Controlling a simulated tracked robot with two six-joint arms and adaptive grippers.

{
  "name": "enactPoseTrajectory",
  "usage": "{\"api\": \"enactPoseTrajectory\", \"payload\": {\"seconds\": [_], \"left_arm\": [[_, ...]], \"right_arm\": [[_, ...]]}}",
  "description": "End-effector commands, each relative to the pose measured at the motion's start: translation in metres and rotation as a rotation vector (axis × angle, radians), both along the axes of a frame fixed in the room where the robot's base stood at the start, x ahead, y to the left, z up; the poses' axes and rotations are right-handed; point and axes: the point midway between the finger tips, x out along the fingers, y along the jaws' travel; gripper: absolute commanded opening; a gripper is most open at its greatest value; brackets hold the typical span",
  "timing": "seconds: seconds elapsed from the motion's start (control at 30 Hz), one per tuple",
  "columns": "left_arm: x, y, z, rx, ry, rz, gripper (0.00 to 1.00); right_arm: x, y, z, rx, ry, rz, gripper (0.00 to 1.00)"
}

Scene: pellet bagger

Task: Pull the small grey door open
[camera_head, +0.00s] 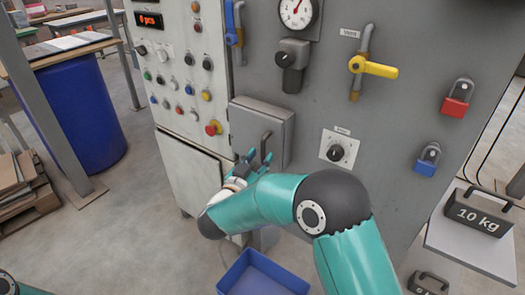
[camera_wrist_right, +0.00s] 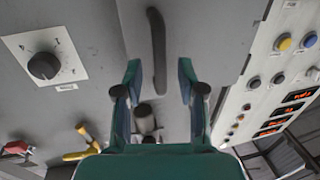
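The small grey door (camera_head: 250,122) is the front of a grey box on the machine's front panel and looks shut. A dark upright bar handle (camera_head: 265,144) is on it. In the right wrist view the door (camera_wrist_right: 212,35) fills the upper middle, with the handle (camera_wrist_right: 156,35) in front of it. My right gripper (camera_head: 259,158) is at the door's lower part. Its two teal fingers are apart (camera_wrist_right: 158,68), with the handle between them in the picture; no contact with it shows. My left gripper is out of view.
Left of the door is a button panel (camera_head: 180,80). A black knob (camera_head: 336,152) is to the right, a yellow valve handle (camera_head: 374,67) above right. A blue bin (camera_head: 262,275) is below, and a 10 kg weight (camera_head: 478,212) rests on a shelf at right.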

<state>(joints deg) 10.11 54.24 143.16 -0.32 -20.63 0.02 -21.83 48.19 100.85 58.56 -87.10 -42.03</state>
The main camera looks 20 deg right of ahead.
Motion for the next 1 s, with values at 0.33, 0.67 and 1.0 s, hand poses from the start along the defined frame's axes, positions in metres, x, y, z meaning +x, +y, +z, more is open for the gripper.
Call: {"api": "enactPoseTrajectory", "payload": {"seconds": [0.33, 0.67, 1.0], "left_arm": [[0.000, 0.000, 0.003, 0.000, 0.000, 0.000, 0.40], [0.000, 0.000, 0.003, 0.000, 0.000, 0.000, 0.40], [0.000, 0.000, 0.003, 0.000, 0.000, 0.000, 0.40]], "right_arm": [[0.022, -0.019, 0.000, 0.000, 0.000, 0.001, 0.39], [0.023, -0.019, 0.000, 0.000, 0.000, 0.002, 0.26], [0.023, -0.018, 0.000, 0.000, 0.000, 0.002, 0.00]]}}
